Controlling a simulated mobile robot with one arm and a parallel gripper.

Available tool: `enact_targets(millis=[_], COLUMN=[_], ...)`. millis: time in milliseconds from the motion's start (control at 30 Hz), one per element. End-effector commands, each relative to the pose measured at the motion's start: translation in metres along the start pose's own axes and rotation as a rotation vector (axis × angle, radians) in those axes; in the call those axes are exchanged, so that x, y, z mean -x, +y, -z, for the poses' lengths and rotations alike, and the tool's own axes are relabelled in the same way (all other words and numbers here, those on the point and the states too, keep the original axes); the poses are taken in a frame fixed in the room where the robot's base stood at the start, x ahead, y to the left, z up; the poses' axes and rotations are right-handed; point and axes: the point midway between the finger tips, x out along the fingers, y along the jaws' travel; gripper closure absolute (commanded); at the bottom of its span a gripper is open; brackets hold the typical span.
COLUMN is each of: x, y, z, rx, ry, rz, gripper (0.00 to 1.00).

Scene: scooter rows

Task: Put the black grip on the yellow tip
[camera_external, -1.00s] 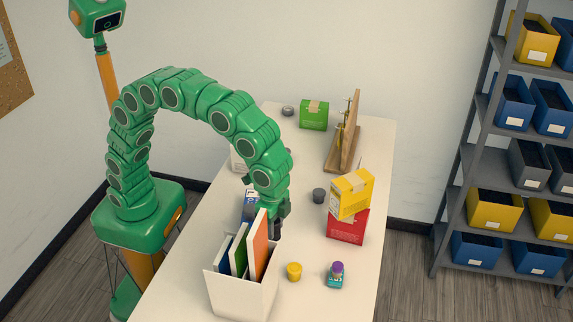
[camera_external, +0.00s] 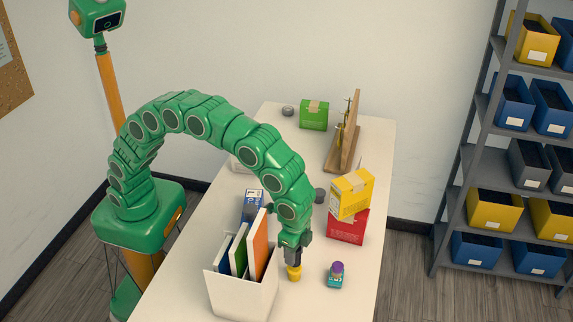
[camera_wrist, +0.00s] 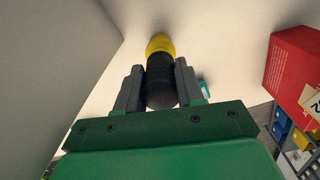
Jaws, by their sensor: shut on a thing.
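In the wrist view my gripper (camera_wrist: 160,82) is shut on the black grip (camera_wrist: 160,78), a dark ribbed cylinder. The yellow tip (camera_external: 294,274) stands on the table directly below the gripper in the external view. In the wrist view the yellow tip (camera_wrist: 160,44) lines up with the far end of the grip. The two appear to meet there, but I cannot tell whether the grip is seated on the tip or only touching it.
The white file box (camera_external: 240,298) with upright folders stands close to the left of my gripper. A teal item with a purple top (camera_external: 336,274) is to the right. A red box (camera_external: 346,226) with a yellow box (camera_external: 352,194) on it stands behind, to the right.

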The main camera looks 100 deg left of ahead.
Motion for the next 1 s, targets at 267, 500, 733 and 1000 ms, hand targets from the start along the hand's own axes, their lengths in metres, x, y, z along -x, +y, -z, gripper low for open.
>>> enact_targets(millis=[267, 500, 733, 1000], x=[-0.022, -0.023, -0.024, -0.024], y=[0.000, 0.000, 0.000, 0.000], z=[0.000, 0.000, 0.000, 0.000], rx=[0.000, 0.000, 0.000, 0.000], ry=[0.002, 0.002, 0.002, 0.002], rz=[0.000, 0.000, 0.000, 0.000], gripper=[0.93, 0.93, 0.38, 0.37])
